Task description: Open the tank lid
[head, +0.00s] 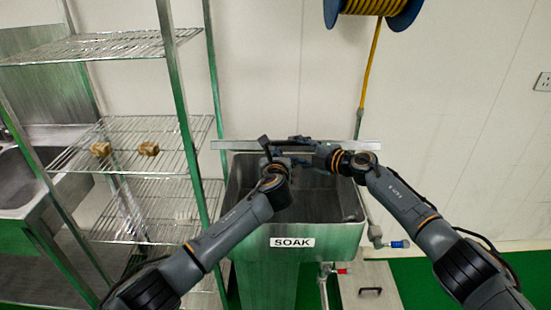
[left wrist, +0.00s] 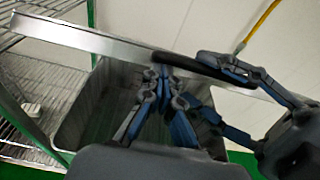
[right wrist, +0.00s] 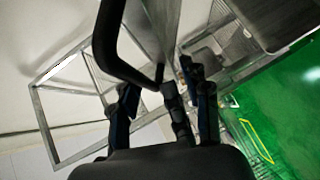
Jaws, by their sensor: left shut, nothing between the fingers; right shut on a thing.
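The metal tank (head: 340,240) marked SOAK stands in the centre of the head view with its top uncovered in front. Its flat silver lid (head: 228,145) is seen nearly edge-on, raised at the tank's back; it also crosses the left wrist view (left wrist: 85,38). The lid's black bar handle (right wrist: 112,45) looms large in the right wrist view. My right gripper (head: 303,145) is shut on the handle, the contact partly hidden. My left gripper (head: 273,152) is shut and empty, close beside the handle and right gripper, above the tank opening.
A wire shelf rack (head: 130,130) with two small brown items stands close left of the tank, and a sink (head: 35,175) is beyond it. A yellow hose (head: 371,65) hangs from a reel behind. Green floor is clear at right.

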